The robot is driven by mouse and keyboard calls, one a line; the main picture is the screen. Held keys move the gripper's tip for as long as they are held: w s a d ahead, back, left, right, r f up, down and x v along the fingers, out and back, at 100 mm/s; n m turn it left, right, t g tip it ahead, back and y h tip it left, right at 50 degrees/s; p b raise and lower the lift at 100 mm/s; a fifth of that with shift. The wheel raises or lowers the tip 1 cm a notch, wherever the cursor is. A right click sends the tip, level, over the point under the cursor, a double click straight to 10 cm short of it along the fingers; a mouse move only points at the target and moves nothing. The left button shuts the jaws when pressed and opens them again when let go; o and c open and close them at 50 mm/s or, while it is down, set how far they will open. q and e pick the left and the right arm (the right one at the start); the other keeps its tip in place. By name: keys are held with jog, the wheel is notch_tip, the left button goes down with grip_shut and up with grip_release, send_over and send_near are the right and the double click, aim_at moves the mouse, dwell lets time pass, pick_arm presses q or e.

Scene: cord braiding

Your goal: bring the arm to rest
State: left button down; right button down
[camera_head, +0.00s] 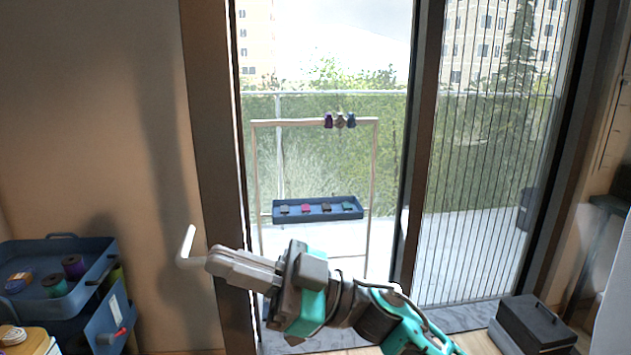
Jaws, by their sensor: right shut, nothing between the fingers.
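My right gripper (214,259) reaches in from the lower right, its fingers pointing left in front of the door frame. It is shut and empty. A pale, bent, hook-like piece (187,243) shows just past its fingertips; I cannot tell what it is fixed to. A pale stand (254,180) is behind the arm, with small dark and purple bobbins (339,121) at its top bar. A blue tray (318,215) on the stand holds several small coloured pieces. My left gripper is not in view.
A blue bin (95,250) with spools stands at the left, above a small table (35,338). A dark box (535,325) is on the floor at the lower right. A dark door frame (215,170) rises behind my gripper. The wall area above the gripper is clear.

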jog(key=w+d+f+m+t+h, duration=0.2)
jog(key=d+f+m+t+h, duration=0.55)
jog(key=f+m+t, duration=0.25)
jog(key=w+d+f+m+t+h, duration=0.3)
jog(key=d+f+m+t+h, duration=0.45)
jog(key=f+m+t, duration=0.3)
jog(key=s+d+f+g+h, duration=0.3)
jog(key=s+d+f, duration=0.3)
jog(key=f, duration=0.3)
jog(key=s+d+f+g+h, duration=0.3)
jog(key=s+d+f+g, duration=0.1)
jog(key=s+f, duration=0.5)
jog(key=shift+s+d+f, duration=0.2)
jog(key=shift+d+f, duration=0.6)
jog(key=shift+d, duration=0.1)
jog(key=shift+w, duration=0.1)
